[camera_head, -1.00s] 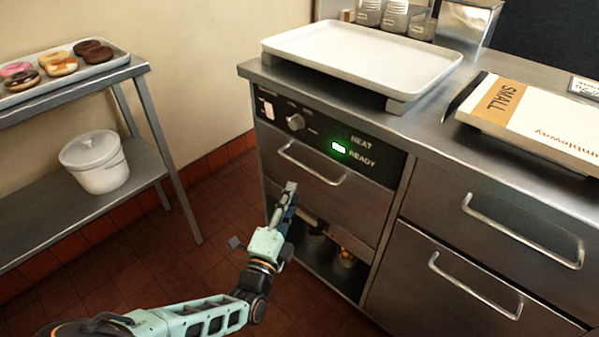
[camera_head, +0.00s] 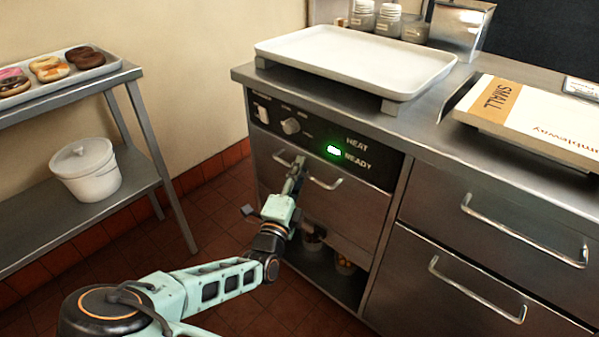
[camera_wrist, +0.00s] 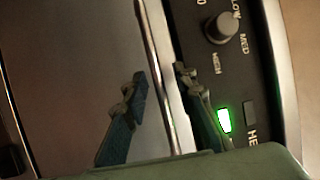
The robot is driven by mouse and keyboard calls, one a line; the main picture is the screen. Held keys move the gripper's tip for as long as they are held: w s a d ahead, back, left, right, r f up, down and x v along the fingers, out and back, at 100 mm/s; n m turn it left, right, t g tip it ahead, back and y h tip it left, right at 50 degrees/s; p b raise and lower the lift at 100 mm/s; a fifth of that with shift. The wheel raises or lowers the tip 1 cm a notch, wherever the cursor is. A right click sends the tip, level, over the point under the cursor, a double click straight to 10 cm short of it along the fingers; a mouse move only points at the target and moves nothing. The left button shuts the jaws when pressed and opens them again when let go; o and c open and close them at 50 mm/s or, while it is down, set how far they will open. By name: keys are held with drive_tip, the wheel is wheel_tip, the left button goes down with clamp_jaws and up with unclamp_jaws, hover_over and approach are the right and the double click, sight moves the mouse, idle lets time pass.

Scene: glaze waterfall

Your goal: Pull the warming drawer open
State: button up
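The warming drawer (camera_head: 345,205) is a steel front below a black control panel, and it looks shut. Its bar handle (camera_head: 326,184) runs across the upper part of the front. My gripper (camera_head: 298,166) is at the middle of the handle and hides part of it. In the wrist view, the handle (camera_wrist: 158,50) passes between the two separated fingers of my gripper (camera_wrist: 160,75). One finger is on the drawer-front side, the other on the panel side. Gaps show between fingers and bar. Whether the fingertips reach past the bar is hard to tell.
The control panel (camera_head: 270,116) has a knob (camera_head: 291,126) and a lit green indicator (camera_head: 334,150). A white tray (camera_head: 355,55) sits on the counter above. Other drawers (camera_head: 480,225) are at right. A shelf rack (camera_head: 150,180) stands at left, with floor between.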

clamp_jaws()
